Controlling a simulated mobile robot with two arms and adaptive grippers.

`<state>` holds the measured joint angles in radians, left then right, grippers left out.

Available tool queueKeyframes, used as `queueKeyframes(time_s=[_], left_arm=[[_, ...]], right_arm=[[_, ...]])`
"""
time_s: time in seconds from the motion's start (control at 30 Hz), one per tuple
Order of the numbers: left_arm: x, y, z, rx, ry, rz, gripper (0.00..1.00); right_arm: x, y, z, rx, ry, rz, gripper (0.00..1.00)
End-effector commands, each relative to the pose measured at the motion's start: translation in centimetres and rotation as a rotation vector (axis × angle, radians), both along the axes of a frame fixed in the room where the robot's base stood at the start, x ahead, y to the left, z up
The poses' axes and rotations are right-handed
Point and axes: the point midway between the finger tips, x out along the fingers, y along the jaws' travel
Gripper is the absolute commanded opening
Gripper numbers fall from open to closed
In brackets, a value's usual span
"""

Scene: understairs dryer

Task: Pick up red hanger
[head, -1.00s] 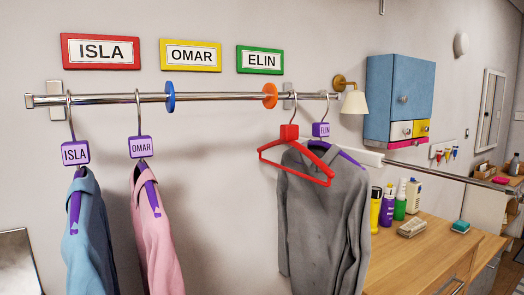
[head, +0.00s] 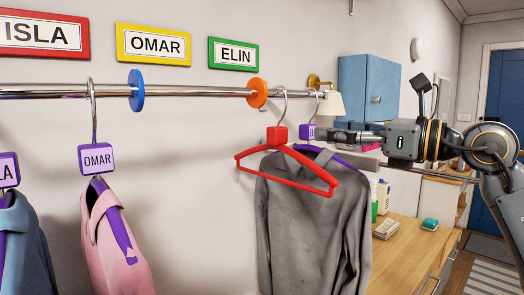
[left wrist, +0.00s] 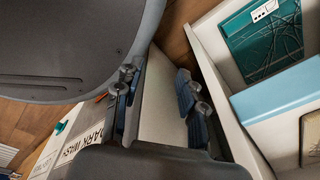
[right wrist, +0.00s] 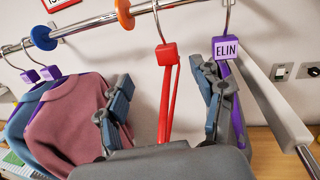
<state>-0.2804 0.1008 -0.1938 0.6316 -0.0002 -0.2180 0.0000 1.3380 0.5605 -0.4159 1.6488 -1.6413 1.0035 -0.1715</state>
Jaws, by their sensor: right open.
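The red hanger (head: 288,165) hangs empty by its hook from the rail, just left of the purple ELIN hanger (head: 308,132), which bears a grey sweatshirt (head: 310,225). My right gripper (head: 328,135) reaches in from the right, level with the red hanger's block and close to the ELIN tag. In the right wrist view my right gripper (right wrist: 165,95) is open, and the red hanger (right wrist: 168,95) shows between its fingers, with the ELIN tag (right wrist: 225,47) behind the right finger. My left gripper (left wrist: 158,95) shows only in the left wrist view, open and empty.
An orange disc (head: 257,93) and a blue disc (head: 137,90) divide the rail (head: 195,91). A pink sweatshirt (head: 115,240) hangs on the OMAR hanger. A wooden counter (head: 410,250) stands at right. A white open drawer or box (left wrist: 225,80) lies beside my left gripper.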

Motion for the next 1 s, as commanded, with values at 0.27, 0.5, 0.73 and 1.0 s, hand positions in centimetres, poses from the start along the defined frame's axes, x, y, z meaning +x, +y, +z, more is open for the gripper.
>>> queueKeyframes(time_s=[0.27,0.5,0.73,1.0], left_arm=[[-2.4,-2.3,1.1,-0.027,0.033,0.002,0.40],[-3.4,-2.4,2.0,-0.027,0.049,-0.003,0.40],[-2.4,-1.6,2.8,-0.018,0.037,-0.001,0.40],[-1.8,-1.6,4.6,-0.018,0.025,0.001,0.40]], right_arm=[[2.3,2.8,0.5,-0.036,-0.003,-0.020,0.67],[4.7,6.0,0.4,-0.035,-0.002,-0.021,0.67],[5.7,7.4,0.4,-0.034,-0.003,-0.020,0.67],[7.9,10.4,0.2,-0.033,-0.003,-0.020,0.67]])
